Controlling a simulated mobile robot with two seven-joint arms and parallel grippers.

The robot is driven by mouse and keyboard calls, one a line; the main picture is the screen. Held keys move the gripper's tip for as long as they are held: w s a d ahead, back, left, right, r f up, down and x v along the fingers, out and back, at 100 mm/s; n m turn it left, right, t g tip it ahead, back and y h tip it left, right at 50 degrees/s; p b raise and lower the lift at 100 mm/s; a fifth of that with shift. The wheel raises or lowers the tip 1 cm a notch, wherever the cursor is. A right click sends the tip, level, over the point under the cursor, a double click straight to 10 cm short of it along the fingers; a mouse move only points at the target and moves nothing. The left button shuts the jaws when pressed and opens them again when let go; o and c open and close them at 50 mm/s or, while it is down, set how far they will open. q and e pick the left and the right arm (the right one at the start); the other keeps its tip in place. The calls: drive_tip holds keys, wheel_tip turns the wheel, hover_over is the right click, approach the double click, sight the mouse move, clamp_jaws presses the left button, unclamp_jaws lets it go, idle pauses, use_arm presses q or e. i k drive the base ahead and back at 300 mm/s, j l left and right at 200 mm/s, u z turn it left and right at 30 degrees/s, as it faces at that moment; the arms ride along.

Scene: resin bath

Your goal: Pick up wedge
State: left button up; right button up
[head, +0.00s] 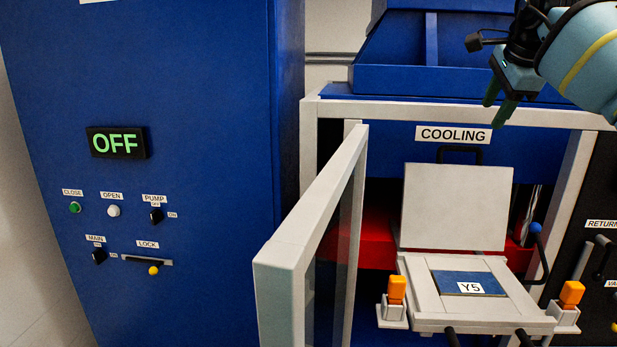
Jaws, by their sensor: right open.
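Two small orange wedge-like blocks stand upright in white holders on either side of the white tray front: a left orange wedge (397,290) and a right orange wedge (571,293). Which of them the task means, I cannot tell. My right gripper (498,104) comes in from the upper right, with dark green fingers pointing down. It is open and empty, above and apart from both orange blocks, in front of the blue upper housing. My left gripper is not in view.
A white-framed door (313,215) stands open toward me, left of the tray. A white lid (457,207) stands raised behind the tray (420,285), which holds a blue Y5 plate (450,278). A blue cabinet (200,60) with an OFF display (117,143) fills the left. Black handles (603,257) sit at right.

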sight(397, 284)
drive_tip(key=k+l, duration=0.2)
drive_tip(key=k, duration=0.25)
drive_tip(key=k+l, duration=0.2)
drive_tip(key=k, duration=0.2)
